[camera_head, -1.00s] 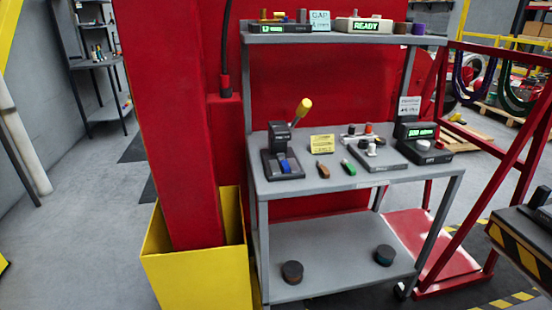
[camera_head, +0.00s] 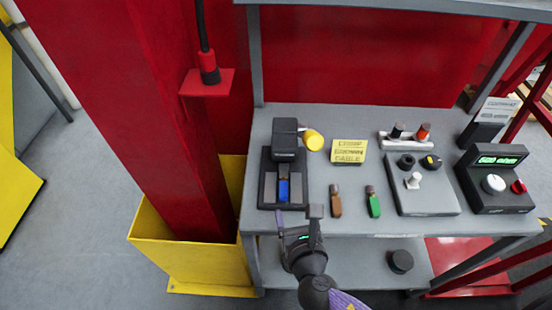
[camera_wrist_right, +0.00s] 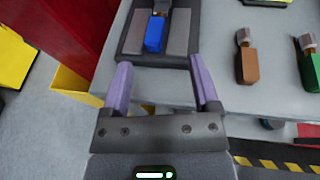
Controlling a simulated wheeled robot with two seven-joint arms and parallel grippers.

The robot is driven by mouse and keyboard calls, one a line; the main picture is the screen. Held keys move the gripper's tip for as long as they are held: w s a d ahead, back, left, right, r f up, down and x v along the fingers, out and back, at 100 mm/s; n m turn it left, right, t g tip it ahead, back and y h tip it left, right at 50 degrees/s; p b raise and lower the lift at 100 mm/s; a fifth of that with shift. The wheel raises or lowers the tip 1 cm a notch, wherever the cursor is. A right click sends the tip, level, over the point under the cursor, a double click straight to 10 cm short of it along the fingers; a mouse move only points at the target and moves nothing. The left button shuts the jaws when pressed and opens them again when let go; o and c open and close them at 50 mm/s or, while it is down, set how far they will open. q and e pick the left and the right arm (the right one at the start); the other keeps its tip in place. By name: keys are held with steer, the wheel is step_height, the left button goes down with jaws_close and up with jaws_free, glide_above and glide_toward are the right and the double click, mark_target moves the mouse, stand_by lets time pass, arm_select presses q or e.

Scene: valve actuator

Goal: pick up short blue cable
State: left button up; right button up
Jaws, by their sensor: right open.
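The short blue cable (camera_head: 283,190) lies in the black press-like device (camera_head: 284,150) with a yellow-knobbed lever, at the left of the grey table top. In the right wrist view the blue cable (camera_wrist_right: 155,34) lies in the device's base, beyond my fingertips. My right gripper (camera_head: 297,215) is at the table's front edge, just in front of the device. In the right wrist view its purple fingers (camera_wrist_right: 160,85) are apart with nothing between them. My left gripper is not in view.
A brown cable (camera_head: 335,201) and a green cable (camera_head: 373,202) lie right of the device. A yellow sign (camera_head: 348,151) stands behind them. A grey control panel (camera_head: 425,185) and a display box (camera_head: 494,180) are farther right. A red column (camera_head: 130,120) stands at the left.

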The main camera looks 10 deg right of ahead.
mark_target(283, 186)
steer(key=b+x, duration=0.1)
steer(key=x, duration=0.2)
steer(key=b+x, duration=0.1)
steer(key=x, duration=0.5)
steer(key=shift+a+b, duration=0.35)
steer(key=shift+b, duration=0.05)
steer(key=shift+w, duration=0.2)
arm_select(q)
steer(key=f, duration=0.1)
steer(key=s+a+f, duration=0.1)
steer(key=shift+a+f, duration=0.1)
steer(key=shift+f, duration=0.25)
arm_select(e)
steer(key=shift+r, duration=0.1)
jaws_close()
